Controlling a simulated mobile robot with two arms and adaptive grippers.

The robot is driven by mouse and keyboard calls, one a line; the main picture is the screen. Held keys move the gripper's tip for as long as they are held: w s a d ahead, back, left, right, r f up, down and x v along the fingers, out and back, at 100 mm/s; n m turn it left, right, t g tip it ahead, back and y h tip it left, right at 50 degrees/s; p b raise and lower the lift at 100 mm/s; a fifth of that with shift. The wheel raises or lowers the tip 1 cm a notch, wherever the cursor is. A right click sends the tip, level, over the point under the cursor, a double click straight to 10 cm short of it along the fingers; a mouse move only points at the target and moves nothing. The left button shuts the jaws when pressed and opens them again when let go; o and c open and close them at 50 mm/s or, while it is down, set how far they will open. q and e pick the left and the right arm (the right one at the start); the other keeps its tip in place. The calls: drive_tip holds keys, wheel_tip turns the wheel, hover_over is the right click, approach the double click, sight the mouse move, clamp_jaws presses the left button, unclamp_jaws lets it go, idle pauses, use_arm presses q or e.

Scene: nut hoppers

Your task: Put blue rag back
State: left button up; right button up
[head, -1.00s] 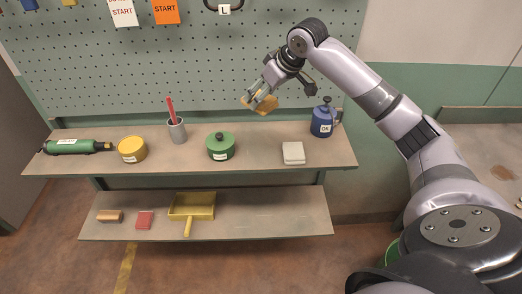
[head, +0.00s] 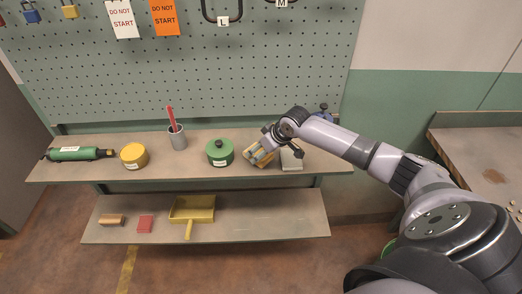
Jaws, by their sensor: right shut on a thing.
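My right gripper (head: 260,151) is over the upper shelf, shut on a yellow-orange thing (head: 256,160), perhaps a folded cloth. It is between the green lidded pot and a pale folded cloth-like square (head: 292,164), which my arm partly covers. I cannot tell whether the held thing touches the shelf. I see no blue rag in this view. My left gripper is not in view.
A blue oil can (head: 324,114) is mostly hidden. A yellow dustpan (head: 191,208) lies below.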

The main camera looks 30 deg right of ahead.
drive_tip(key=shift+f, duration=0.55)
drive_tip(key=o, duration=1)
drive_tip(key=b+v, duration=0.2)
drive_tip(key=v, duration=1)
